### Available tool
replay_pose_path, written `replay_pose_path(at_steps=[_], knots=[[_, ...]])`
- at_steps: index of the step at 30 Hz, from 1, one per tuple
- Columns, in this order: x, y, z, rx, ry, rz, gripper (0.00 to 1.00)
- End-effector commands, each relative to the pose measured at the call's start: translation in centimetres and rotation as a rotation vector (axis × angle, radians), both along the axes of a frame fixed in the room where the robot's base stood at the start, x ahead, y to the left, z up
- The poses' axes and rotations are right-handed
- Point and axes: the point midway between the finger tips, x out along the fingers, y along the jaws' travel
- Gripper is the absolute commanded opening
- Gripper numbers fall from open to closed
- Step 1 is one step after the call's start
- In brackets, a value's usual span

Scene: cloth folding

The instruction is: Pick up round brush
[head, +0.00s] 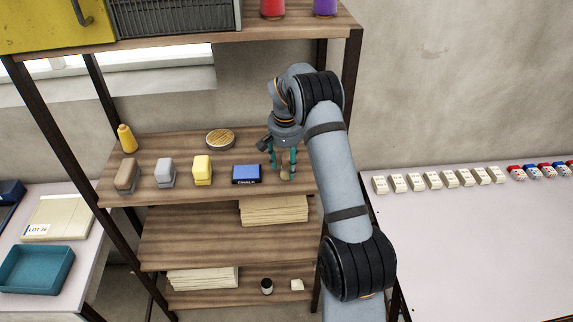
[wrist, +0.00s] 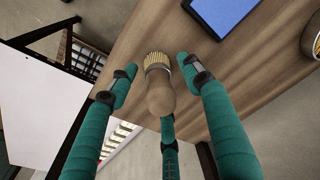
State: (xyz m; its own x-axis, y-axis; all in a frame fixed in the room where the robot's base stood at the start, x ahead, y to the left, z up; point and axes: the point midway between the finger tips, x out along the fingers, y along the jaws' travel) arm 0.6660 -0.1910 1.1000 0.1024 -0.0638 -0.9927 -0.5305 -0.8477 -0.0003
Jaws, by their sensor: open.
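A round brush (wrist: 160,98) with a rounded wooden handle and pale bristles lies on the wooden shelf in the wrist view. In the head view a small tan part of the brush (head: 285,174) shows at the shelf's right end, partly hidden by my fingers. My gripper (head: 283,165) is open, with its teal fingers pointing down around it. In the wrist view my gripper (wrist: 157,82) has fingers on both sides of the brush and one below the handle end, with gaps at the sides. Contact with the lower finger cannot be told.
On the same shelf (head: 150,193) stand a blue chalk box (head: 246,174), a round bristly disc (head: 220,139), a yellow block (head: 202,170), a grey block (head: 165,173), a brown block (head: 127,175) and a yellow bottle (head: 127,138). A shelf post stands close on the right.

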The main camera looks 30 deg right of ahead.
Motion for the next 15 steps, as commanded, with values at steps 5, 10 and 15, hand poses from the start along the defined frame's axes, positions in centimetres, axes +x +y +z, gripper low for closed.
replay_pose_path(at_steps=[5,10,15], knots=[[-0.01,-0.02,0.00,0.000,0.000,0.000,0.44],[-0.01,-0.02,0.01,0.000,0.000,0.000,0.34],[-0.01,-0.02,0.02,0.000,0.000,0.000,0.24]])
